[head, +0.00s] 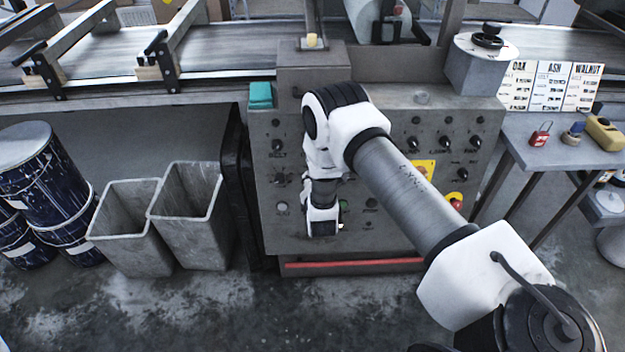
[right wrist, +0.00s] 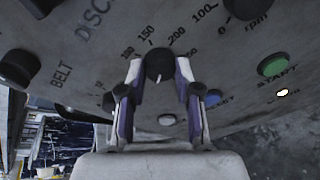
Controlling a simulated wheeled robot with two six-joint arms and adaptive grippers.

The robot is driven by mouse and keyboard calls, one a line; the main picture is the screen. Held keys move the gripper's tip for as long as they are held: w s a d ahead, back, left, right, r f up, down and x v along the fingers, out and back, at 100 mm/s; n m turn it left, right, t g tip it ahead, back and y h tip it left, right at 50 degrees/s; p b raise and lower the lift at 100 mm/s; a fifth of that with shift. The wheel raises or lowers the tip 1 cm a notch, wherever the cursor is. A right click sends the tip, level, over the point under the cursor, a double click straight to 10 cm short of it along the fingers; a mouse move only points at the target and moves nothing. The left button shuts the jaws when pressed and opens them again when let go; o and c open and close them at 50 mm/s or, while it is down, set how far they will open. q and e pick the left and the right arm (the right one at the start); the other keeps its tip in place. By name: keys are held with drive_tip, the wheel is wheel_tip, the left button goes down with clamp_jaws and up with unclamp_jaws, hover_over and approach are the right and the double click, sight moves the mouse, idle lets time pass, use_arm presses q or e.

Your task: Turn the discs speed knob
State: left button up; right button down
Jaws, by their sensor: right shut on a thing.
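The discs speed knob (right wrist: 159,62) is a black round knob on the grey control panel (head: 270,228), with printed speed numbers around it. A white mark shows at its lower edge in the right wrist view. The word DISC is printed above left of it. My right gripper (right wrist: 159,78) is shut on the knob, one finger on each side. In the head view my right arm covers the knob and the fingers cannot be made out. My left gripper is not in view.
Another knob (right wrist: 247,6) sits above right, and a green START button (right wrist: 272,65) and a blue button (right wrist: 213,97) lie to the right. A red emergency button (head: 456,204) is farther right. Grey bins (head: 130,225) stand left, a side table (head: 560,150) right.

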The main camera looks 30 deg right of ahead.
idle(0.3)
drive_tip(key=c, duration=0.8)
unclamp_jaws()
drive_tip(key=v, duration=1.2)
